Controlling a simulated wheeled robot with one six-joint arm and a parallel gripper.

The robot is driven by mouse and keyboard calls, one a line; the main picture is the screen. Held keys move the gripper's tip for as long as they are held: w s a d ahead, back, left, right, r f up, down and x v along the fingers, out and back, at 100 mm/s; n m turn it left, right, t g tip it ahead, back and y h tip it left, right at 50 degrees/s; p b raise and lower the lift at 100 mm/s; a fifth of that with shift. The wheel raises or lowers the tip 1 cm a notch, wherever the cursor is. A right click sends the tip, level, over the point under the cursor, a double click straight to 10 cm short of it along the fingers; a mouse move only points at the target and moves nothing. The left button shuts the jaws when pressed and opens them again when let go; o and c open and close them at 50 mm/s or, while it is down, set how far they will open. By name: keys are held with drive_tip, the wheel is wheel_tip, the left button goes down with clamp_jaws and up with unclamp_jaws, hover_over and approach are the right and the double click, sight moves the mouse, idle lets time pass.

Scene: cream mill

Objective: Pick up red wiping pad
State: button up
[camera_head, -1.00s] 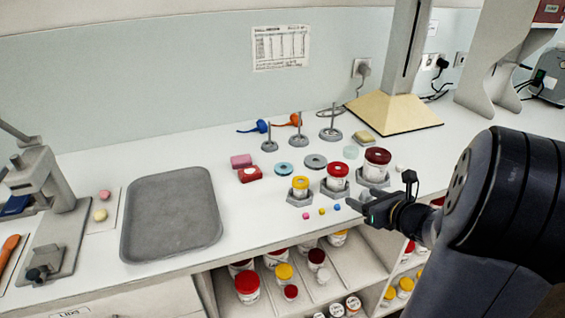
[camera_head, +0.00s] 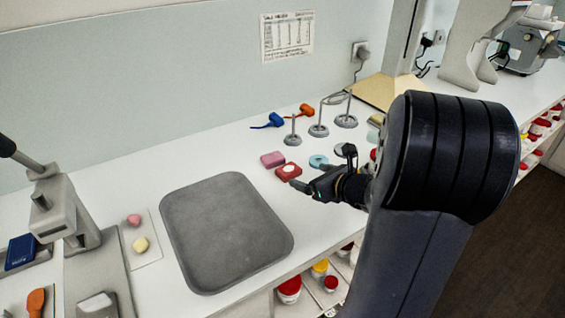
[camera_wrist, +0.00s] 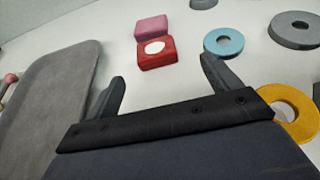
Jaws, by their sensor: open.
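The red wiping pad (camera_head: 288,171) lies on the white counter, just right of the grey tray. It is a red block with a white round spot on top, and it also shows in the wrist view (camera_wrist: 155,53). A pink pad (camera_head: 272,159) lies right behind it; in the wrist view the pink pad (camera_wrist: 152,27) is close against its far side. My gripper (camera_head: 301,187) is open and empty, close to the front of the red pad in the head view. In the wrist view my gripper (camera_wrist: 162,72) has its fingers spread, with the red pad ahead between the fingertip directions.
The grey tray (camera_head: 225,232) fills the counter to the left. A light-blue ring (camera_head: 318,161) lies right of the pads; the wrist view also shows a grey ring (camera_wrist: 296,30) and a yellow ring (camera_wrist: 291,116). Metal post stands (camera_head: 318,130) stand behind.

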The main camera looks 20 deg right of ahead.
sight(289, 168)
drive_tip(key=x, duration=0.4)
drive_tip(key=shift+w+a, duration=0.2)
drive_tip(key=x, duration=0.4)
drive_tip(key=shift+a+r, duration=0.2)
drive_tip(key=shift+a, duration=0.1)
drive_tip(key=shift+w+a+f, duration=0.1)
drive_tip(key=shift+w+f, duration=0.1)
drive_tip(key=shift+w, duration=0.35)
drive_tip(key=shift+c, duration=0.5)
drive_tip(key=c, duration=1)
drive_tip(key=shift+o, duration=0.2)
